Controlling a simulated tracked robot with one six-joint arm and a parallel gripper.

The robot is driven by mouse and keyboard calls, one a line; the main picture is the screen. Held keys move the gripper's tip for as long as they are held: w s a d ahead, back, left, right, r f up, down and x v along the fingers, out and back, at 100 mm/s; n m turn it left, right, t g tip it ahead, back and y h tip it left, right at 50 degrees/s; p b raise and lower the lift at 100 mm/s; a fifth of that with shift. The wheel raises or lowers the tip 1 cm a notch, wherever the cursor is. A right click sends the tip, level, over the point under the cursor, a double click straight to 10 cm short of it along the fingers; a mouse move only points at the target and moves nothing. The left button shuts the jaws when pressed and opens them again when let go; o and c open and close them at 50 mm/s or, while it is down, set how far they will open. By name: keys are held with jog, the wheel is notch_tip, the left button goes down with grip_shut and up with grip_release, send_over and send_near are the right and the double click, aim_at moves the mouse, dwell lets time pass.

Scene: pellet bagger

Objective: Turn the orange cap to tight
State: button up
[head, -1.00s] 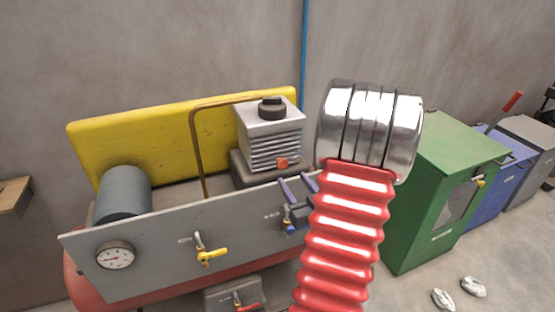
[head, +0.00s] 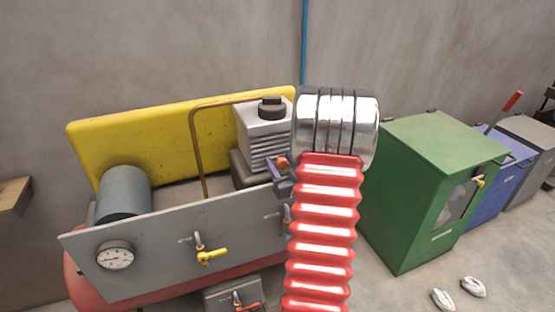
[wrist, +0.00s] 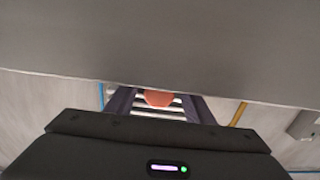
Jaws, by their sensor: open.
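The orange cap (head: 283,161) is on the lower front of the grey finned compressor head (head: 266,120). My gripper (head: 276,164) is right at the cap in the head view, partly hidden behind my red arm sleeve. In the wrist view the cap (wrist: 158,98) shows between my two dark fingers (wrist: 157,105), which are apart. The grey edge at the top cuts off part of the cap. I cannot tell whether the fingers touch it.
A grey front panel (head: 150,250) with a gauge (head: 116,256) and a yellow-handled valve (head: 210,256) stands before the compressor. A copper pipe (head: 194,140) arches beside the head. A green cabinet (head: 412,210) stands to the right.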

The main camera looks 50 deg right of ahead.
jog(key=shift+x, duration=1.2)
jog(key=shift+c, duration=0.3)
jog(key=c, duration=0.9)
